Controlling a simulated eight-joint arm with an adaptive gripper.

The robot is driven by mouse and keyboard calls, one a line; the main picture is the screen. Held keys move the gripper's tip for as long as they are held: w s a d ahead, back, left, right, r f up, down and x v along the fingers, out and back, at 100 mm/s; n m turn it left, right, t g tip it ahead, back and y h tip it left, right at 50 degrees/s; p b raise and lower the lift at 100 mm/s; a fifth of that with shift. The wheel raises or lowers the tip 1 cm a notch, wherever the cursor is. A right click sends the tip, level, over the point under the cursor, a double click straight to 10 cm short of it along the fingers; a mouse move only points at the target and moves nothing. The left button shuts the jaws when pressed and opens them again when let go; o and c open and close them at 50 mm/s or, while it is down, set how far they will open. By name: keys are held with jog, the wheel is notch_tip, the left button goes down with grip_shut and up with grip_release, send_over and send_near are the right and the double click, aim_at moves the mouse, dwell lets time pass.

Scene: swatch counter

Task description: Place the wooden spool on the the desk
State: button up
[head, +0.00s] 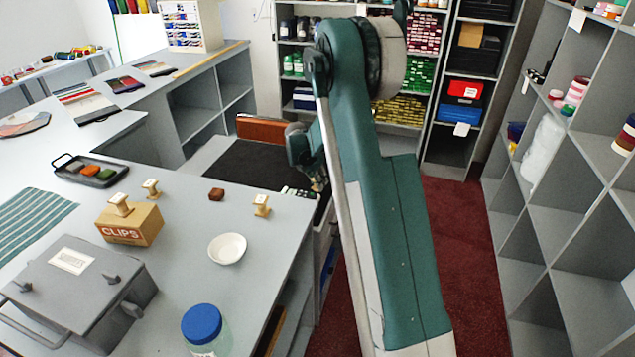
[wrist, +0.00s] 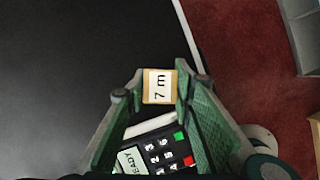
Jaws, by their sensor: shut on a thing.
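My gripper (wrist: 160,90) is shut on a wooden spool (wrist: 160,86), seen as a small tan-edged square with a white "7 m" label between the fingertips. In the head view my gripper (head: 316,182) hangs at the right end of a desk with a black top (head: 245,163); the held spool cannot be made out there. In the wrist view the black top (wrist: 70,60) lies below and left of the fingers. Whether the spool touches it cannot be told. Similar wooden spools stand on the grey counter: one right (head: 261,205), one behind the box (head: 150,188), one on the box (head: 120,204).
A keypad device (wrist: 160,150) reading "READY" lies below my fingers. A brown panel (head: 268,130) stands at the desk's back. The CLIPS box (head: 130,224), white bowl (head: 227,248) and blue-lidded jar (head: 203,328) are on the grey counter. Most of the black top is clear.

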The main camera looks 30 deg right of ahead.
jog(key=shift+f, duration=0.1)
jog(key=o, duration=0.9)
jog(key=p+v, duration=0.1)
jog(key=v, duration=1.1)
jog(key=shift+p, duration=0.35)
jog(key=shift+a, duration=0.1)
